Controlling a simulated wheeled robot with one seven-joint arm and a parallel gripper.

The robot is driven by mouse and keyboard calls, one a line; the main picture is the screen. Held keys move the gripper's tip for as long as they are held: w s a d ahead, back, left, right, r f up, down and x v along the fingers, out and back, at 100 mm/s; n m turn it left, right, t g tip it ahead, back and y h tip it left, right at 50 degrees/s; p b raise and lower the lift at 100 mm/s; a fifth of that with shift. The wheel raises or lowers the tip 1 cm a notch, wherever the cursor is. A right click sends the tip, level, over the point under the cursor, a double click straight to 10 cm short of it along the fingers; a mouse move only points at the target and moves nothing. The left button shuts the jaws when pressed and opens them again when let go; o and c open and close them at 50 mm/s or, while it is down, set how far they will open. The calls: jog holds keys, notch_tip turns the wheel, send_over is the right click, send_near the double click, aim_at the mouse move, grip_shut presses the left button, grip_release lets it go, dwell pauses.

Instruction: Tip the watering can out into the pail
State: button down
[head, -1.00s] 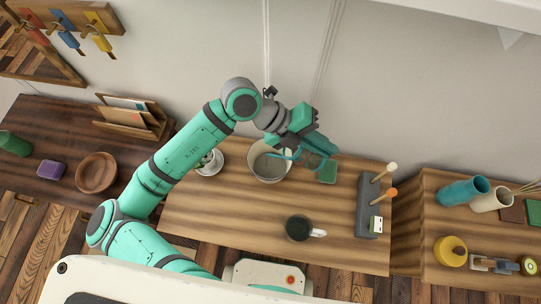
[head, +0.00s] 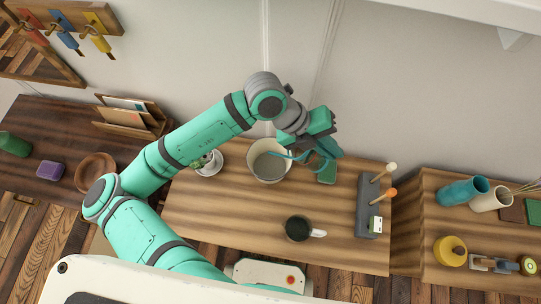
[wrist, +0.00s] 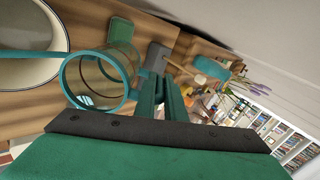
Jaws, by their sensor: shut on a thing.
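The watering can (wrist: 100,80) has a teal rim and a see-through body in the wrist view. My gripper (wrist: 168,98) is shut on it at its side. In the head view the can (head: 300,156) is held up beside the pail (head: 268,160), partly hidden by my gripper (head: 326,152). Its thin teal spout reaches left over the pail's opening. The cream pail also shows in the wrist view (wrist: 52,75), cut off at the left, with the spout across it. The can looks tilted; I cannot tell whether anything flows out.
A dark mug (head: 298,228) stands at the bench front. A green block (head: 327,173) lies right of the pail, beside a grey holder (head: 368,205) with upright pegs. Bare bench (head: 225,225) lies in front.

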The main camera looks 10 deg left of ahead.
jog(key=shift+s+d+f+y, duration=0.1)
jog(key=shift+d+f+y, duration=0.25)
jog(key=shift+d+y, duration=0.2)
jog(key=d+f+y, duration=0.6)
jog(key=f+y, duration=0.1)
jog(key=f, duration=0.1)
jog(key=shift+d+f, duration=0.25)
jog(key=shift+d, duration=0.1)
dwell(0.4)
dwell(1.2)
